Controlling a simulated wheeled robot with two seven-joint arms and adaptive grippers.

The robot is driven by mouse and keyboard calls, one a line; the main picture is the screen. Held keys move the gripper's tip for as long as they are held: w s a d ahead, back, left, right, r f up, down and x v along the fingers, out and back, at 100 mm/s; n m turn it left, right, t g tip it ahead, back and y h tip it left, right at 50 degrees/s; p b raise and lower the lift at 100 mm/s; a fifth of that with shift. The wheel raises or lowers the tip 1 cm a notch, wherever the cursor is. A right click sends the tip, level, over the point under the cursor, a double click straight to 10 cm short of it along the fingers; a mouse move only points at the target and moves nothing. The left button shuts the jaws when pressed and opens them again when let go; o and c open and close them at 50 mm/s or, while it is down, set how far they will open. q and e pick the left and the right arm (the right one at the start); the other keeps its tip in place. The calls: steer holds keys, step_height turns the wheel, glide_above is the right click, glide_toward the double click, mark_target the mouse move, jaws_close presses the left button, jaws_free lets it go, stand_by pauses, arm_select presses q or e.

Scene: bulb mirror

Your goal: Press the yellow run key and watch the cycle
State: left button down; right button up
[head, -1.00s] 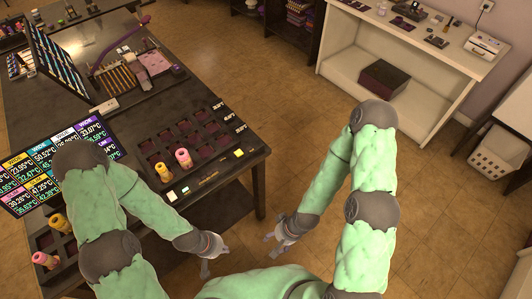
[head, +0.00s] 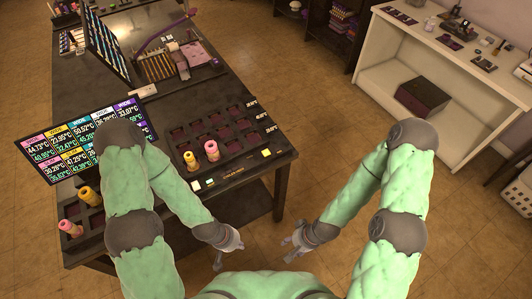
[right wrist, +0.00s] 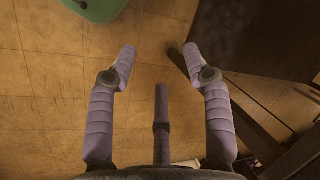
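The yellow run key (head: 266,153) is a small flat square near the right front corner of the dark table (head: 250,178). In the right wrist view the right gripper (right wrist: 159,55) is open and empty above the floor.
A display panel (head: 70,150) with temperatures stands at left. A white shelf unit (head: 400,75) is at back right. Floor between is clear.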

jaws_close()
stand_by(1.1)
